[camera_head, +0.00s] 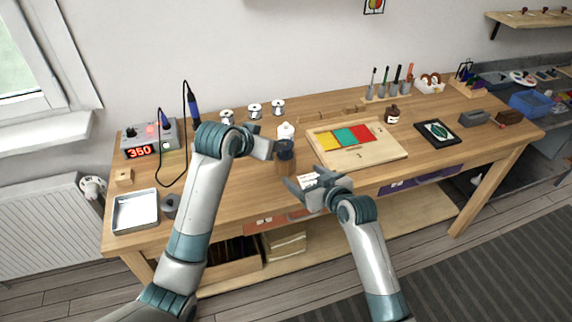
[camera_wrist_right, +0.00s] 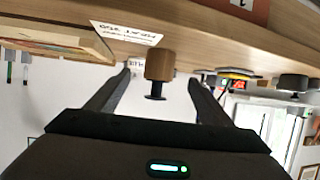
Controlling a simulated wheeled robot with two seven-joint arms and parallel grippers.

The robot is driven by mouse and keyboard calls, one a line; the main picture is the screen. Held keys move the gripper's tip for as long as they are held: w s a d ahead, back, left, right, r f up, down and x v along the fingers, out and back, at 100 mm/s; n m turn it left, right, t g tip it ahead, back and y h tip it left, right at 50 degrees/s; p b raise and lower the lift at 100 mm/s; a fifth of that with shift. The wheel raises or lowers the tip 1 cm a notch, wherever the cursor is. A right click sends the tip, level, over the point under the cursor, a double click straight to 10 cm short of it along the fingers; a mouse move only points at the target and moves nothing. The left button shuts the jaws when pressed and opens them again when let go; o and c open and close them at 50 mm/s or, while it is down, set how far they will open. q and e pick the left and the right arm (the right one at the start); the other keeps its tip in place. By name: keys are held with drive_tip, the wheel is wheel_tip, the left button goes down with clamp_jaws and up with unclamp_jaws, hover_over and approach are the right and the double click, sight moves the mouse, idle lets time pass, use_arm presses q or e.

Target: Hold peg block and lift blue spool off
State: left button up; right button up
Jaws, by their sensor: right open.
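The dark blue spool (camera_head: 285,146) sits on top of the brown wooden peg block (camera_head: 284,168) near the table's front edge. The right wrist view is upside down; there the block (camera_wrist_right: 159,64) appears with the dark spool (camera_wrist_right: 155,91) below it. My right gripper (camera_head: 298,186) is open, in front and to the right of the block. In the right wrist view its fingers (camera_wrist_right: 158,80) lie on either side of the block, with gaps. My left gripper (camera_head: 265,148) is just left of the spool; its fingertips are too small to read.
A white card (camera_head: 318,180) lies by the right gripper. A wooden tray (camera_head: 385,156) with coloured panels is to the right. A white bottle (camera_head: 286,131) stands behind the spool. A soldering station (camera_head: 150,140), metal tray (camera_head: 135,212) and grey roll (camera_head: 169,206) are at left.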

sight(285, 163)
drive_tip(key=x, duration=1.3)
drive_tip(key=shift+c, duration=0.3)
